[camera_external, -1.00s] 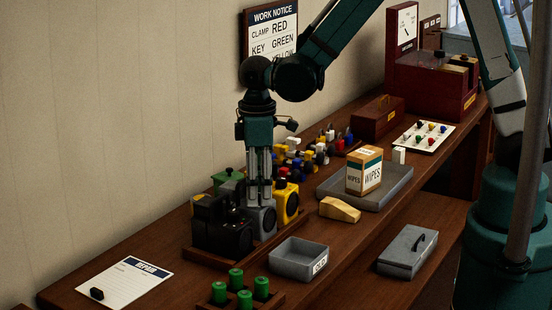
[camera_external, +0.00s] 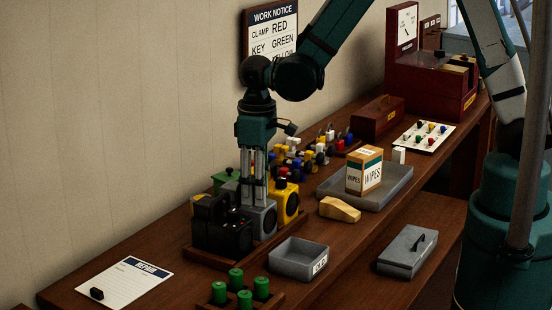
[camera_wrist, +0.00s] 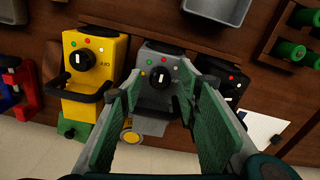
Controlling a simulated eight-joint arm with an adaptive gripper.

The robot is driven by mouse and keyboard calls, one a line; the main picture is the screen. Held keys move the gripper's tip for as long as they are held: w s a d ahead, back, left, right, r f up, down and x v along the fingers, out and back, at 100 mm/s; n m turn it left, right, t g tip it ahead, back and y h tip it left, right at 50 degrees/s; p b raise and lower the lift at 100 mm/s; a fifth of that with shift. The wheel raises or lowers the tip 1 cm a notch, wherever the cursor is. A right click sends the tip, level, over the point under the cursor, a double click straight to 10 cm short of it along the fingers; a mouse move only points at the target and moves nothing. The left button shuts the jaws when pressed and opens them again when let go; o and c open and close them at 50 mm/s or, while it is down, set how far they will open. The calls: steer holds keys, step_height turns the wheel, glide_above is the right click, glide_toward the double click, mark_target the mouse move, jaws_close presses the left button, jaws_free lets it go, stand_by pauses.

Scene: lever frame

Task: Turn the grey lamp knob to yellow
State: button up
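The grey lamp (camera_wrist: 158,94) stands between the yellow and black lamps in the wrist view. It also shows in the external view (camera_external: 264,219), partly hidden by my gripper. Its round black knob (camera_wrist: 160,77) has a white pointer mark and small coloured dots around it. I cannot tell for sure which dot the pointer faces. My gripper (camera_wrist: 163,82) is open, with its two green-padded fingers spread on either side of the knob in the picture. It points down over the grey lamp in the external view (camera_external: 254,203). I see no clear contact with the knob.
A yellow lamp (camera_wrist: 102,64) with a black handle stands close on the left in the wrist view. A black lamp (camera_external: 223,236) stands close on the other side. A grey bin (camera_external: 297,258) and green cylinders (camera_external: 236,278) lie in front. A work notice (camera_external: 271,34) hangs behind.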

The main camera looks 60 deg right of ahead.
mark_target(271, 202)
step_height(271, 202, up, 8)
steer(key=shift+f, duration=0.15)
steer(key=shift+s+d+r+m+t+b, duration=0.5)
steer(key=shift+s+d+r+t+b, duration=1.4)
steer(key=shift+s+d+r, duration=2)
steer(key=s+d+r+m+t+b, duration=0.1)
steer(key=s+d+t+b, duration=0.1)
steer(key=s+d+b, duration=0.4)
steer(key=shift+s+d+t, duration=0.4)
steer(key=shift+s+d, duration=0.4)
steer(key=shift+s, duration=2)
steer(key=shift+r, duration=0.1)
